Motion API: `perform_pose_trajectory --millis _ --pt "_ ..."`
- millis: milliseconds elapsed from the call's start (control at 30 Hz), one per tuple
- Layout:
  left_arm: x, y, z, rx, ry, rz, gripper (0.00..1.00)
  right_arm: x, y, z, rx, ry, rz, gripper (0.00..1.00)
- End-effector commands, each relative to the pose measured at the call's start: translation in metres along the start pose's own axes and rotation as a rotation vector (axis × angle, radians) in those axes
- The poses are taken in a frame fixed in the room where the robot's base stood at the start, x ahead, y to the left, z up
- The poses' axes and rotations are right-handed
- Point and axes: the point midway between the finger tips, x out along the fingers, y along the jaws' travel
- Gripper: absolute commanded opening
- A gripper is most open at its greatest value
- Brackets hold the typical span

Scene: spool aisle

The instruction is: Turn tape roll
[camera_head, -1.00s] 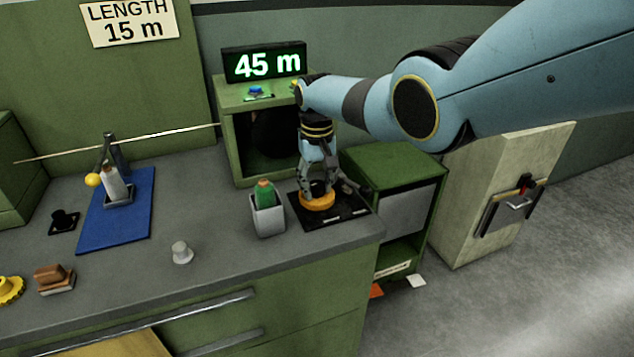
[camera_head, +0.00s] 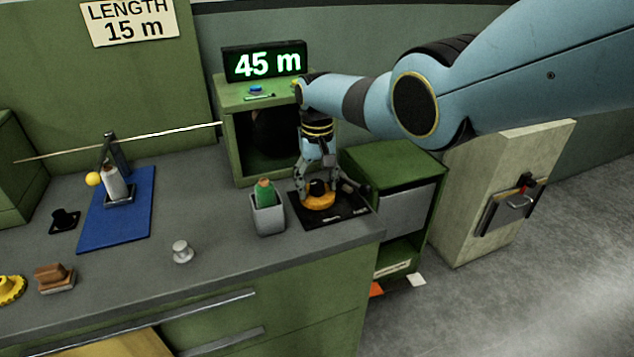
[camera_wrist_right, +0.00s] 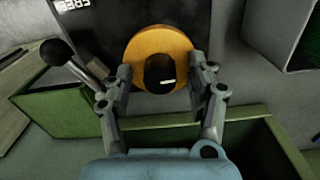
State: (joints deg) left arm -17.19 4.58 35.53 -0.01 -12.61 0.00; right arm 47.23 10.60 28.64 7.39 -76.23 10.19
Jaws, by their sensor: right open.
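An orange tape roll (camera_head: 318,202) lies flat on a black plate (camera_head: 347,208) at the right end of the counter, with a black hub in its middle. In the right wrist view the orange ring (camera_wrist_right: 142,48) and its black hub (camera_wrist_right: 160,72) show from above. My right gripper (camera_head: 320,184) points down over the roll. In the wrist view the right gripper's fingers (camera_wrist_right: 160,85) are spread, one on each side of the roll's near part; I cannot tell whether they touch it. My left gripper is not in view.
A grey cup with a green bottle (camera_head: 265,190) stands just left of the plate. A black-handled lever (camera_wrist_right: 60,55) is beside it. A green box (camera_head: 228,140) with a "45 m" display (camera_head: 265,63) stands behind. A small grey knob (camera_head: 182,251) sits on the open counter.

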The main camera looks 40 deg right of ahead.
Motion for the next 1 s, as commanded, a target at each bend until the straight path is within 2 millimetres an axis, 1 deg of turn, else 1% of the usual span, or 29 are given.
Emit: perform_pose_trajectory --millis 167,267,367,600,700,833,1000 --pt "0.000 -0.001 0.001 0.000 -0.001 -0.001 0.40 -0.002 0.000 0.000 0.000 0.000 0.000 0.57" --pt "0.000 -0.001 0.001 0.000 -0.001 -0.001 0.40 -0.009 0.000 -0.001 0.000 0.002 0.000 0.57" --pt "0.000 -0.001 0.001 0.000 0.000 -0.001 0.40 -0.022 0.000 0.000 0.000 0.002 -0.001 0.57" --pt "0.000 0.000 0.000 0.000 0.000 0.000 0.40 -0.076 0.000 -0.001 -0.001 0.004 0.000 0.57" --pt "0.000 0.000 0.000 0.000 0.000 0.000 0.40 -0.096 0.000 -0.001 0.000 0.003 0.000 0.57" --pt "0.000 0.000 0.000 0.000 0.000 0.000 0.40 -0.112 0.000 -0.001 0.001 0.001 0.000 0.57" --pt "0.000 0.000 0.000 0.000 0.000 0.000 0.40 -0.120 0.000 0.000 0.001 -0.001 0.000 0.57"
